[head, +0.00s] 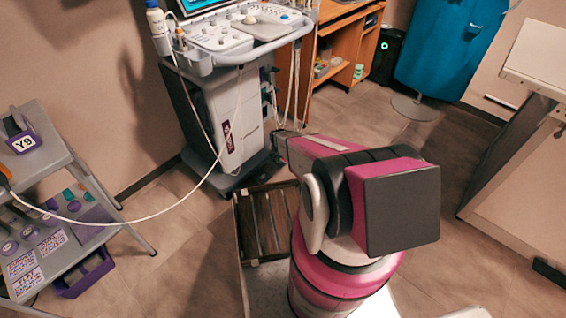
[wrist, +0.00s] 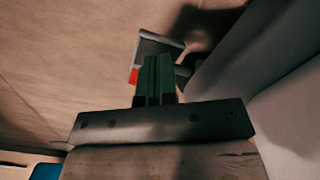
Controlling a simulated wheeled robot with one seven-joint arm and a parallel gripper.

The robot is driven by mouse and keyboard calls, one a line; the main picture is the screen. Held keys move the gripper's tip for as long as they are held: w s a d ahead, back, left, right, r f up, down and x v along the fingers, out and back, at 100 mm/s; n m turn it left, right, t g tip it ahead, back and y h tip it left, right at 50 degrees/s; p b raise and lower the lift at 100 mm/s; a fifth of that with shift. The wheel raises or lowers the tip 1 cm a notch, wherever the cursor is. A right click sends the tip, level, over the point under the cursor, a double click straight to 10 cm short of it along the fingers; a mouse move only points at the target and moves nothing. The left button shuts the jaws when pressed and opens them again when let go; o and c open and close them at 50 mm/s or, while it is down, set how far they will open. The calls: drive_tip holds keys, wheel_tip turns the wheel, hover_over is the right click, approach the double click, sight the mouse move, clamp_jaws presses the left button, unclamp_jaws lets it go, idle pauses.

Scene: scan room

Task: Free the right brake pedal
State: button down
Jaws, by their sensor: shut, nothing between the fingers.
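The ultrasound cart (head: 228,118) stands by the wall in the head view, with its dark wheeled base (head: 232,176) on the floor. In the wrist view a small grey pedal (wrist: 152,46) with a red part (wrist: 133,76) at its left shows just beyond my gripper (wrist: 154,60). The green fingers are shut with nothing between them. They overlap the pedal in the picture and hide part of it; I cannot tell whether they touch it.
A grey shelf stand (head: 45,175) with purple-trimmed holders is at the left, and a white cable hangs between it and the cart. A slatted wooden crate (head: 240,230) lies before the cart. A wooden desk (head: 340,35) stands behind.

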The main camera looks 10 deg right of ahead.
drive_tip(key=shift+f, duration=1.65)
drive_tip(key=shift+r, duration=3.55)
drive_tip(key=shift+s+r, duration=0.1)
drive_tip(key=shift+r, duration=0.1)
drive_tip(key=s+r+n, duration=0.1)
drive_tip(key=s+r, duration=0.6)
drive_tip(key=r, duration=0.5)
drive_tip(key=s+r+n, duration=0.2)
drive_tip(key=s+r, duration=0.5)
drive_tip(key=r, duration=0.6)
drive_tip(key=s+r+n, duration=0.1)
drive_tip(key=s+r, duration=0.6)
drive_tip(key=r, duration=0.5)
drive_tip(key=shift+r+n, duration=0.2)
drive_tip(key=shift+n, duration=0.2)
